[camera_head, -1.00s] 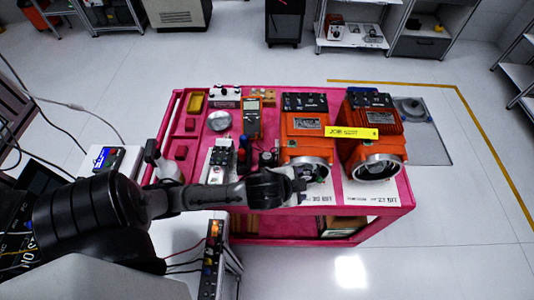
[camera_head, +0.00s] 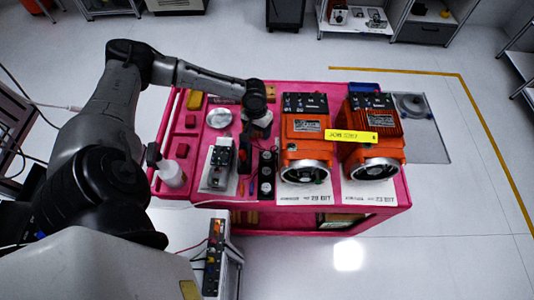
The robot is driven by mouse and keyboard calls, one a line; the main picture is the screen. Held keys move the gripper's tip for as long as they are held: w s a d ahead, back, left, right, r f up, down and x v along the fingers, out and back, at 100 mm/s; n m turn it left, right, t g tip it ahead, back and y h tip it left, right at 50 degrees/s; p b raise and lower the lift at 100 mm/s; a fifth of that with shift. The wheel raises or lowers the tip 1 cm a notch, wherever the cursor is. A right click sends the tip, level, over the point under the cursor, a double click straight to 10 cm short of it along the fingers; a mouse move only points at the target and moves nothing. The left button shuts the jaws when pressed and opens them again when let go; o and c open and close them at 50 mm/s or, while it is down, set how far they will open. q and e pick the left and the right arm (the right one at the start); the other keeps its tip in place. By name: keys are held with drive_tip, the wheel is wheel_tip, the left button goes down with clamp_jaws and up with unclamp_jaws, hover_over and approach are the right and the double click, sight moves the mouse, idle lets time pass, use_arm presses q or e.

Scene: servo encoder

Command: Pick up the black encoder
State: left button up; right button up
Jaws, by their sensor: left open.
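A small black part (camera_head: 266,174), which looks like the black encoder, sits on the pink table just left of the left orange motor (camera_head: 306,136). Its details are too small to make out. My left gripper (camera_head: 258,122) is open above the table, behind the black part and apart from it. The gripper hides most of what lies beneath it, and its fingers show poorly. My right gripper is out of view.
A grey device (camera_head: 219,163), a round metal dish (camera_head: 219,118) and a white bottle (camera_head: 171,174) stand left. The pink table (camera_head: 401,203) is crowded.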

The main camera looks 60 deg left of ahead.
sight(266, 155)
use_arm(q)
drive_tip(key=d+f+n, duration=0.1)
drive_tip(key=f, duration=0.3)
drive_tip(key=w+d+f+n, duration=0.1)
drive_tip(key=f, duration=0.4)
drive_tip(key=d+f+n, duration=0.1)
drive_tip(key=f+n, duration=0.1)
drive_tip(key=f, duration=0.2)
drive_tip(key=shift+w+d+f+t+h, duration=0.2)
drive_tip(key=shift+f+t+h, duration=0.1)
drive_tip(key=shift+h, duration=0.1)
drive_tip(key=shift+a, duration=0.1)
drive_tip(key=c, duration=0.7)
drive_tip(key=shift+r, duration=0.1)
